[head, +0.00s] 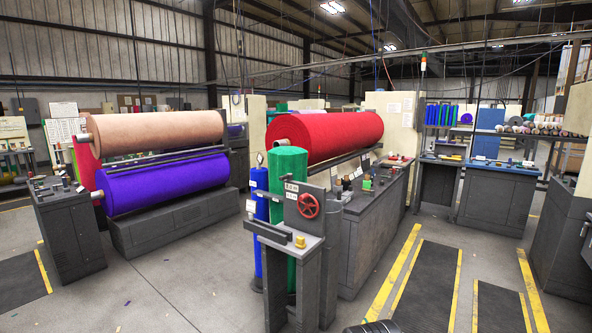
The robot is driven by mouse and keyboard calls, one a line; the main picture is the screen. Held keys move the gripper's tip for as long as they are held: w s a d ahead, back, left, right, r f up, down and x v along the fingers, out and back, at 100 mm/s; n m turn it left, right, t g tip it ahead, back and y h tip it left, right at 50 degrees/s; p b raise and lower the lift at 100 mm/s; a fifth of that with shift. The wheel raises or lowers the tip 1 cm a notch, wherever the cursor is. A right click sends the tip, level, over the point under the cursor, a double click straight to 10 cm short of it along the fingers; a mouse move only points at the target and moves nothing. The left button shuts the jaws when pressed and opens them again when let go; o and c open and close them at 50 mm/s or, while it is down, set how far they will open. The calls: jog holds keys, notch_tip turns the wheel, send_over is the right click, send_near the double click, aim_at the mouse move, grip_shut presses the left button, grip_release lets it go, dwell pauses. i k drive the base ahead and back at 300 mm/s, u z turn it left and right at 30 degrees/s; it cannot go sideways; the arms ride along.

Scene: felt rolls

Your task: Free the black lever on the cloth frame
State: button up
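A grey metal stand (312,258) is at the centre front, with a red handwheel (308,205) on its upright panel. A dark horizontal bar (268,231) runs along the left side of its top; I cannot tell whether this is the black lever. A small yellow block (299,242) sits on the stand's top. Behind it, a large red cloth roll (335,135) lies on a frame. No lever can be made out clearly on the roll frames, and whatever might hold it is too small to see. My gripper is not in view.
Green (289,165) and blue (261,200) upright rolls stand just behind the grey stand. A tan roll (145,132) and purple roll (165,183) are at left. A long grey bench (375,215) extends behind the stand. Open floor with yellow lines (405,255) lies right.

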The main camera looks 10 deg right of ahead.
aim_at(289, 176)
jog(key=z, duration=0.05)
jog(key=i, duration=0.4)
jog(key=u, duration=0.8)
jog(key=i, duration=2.15)
jog(key=z, duration=0.4)
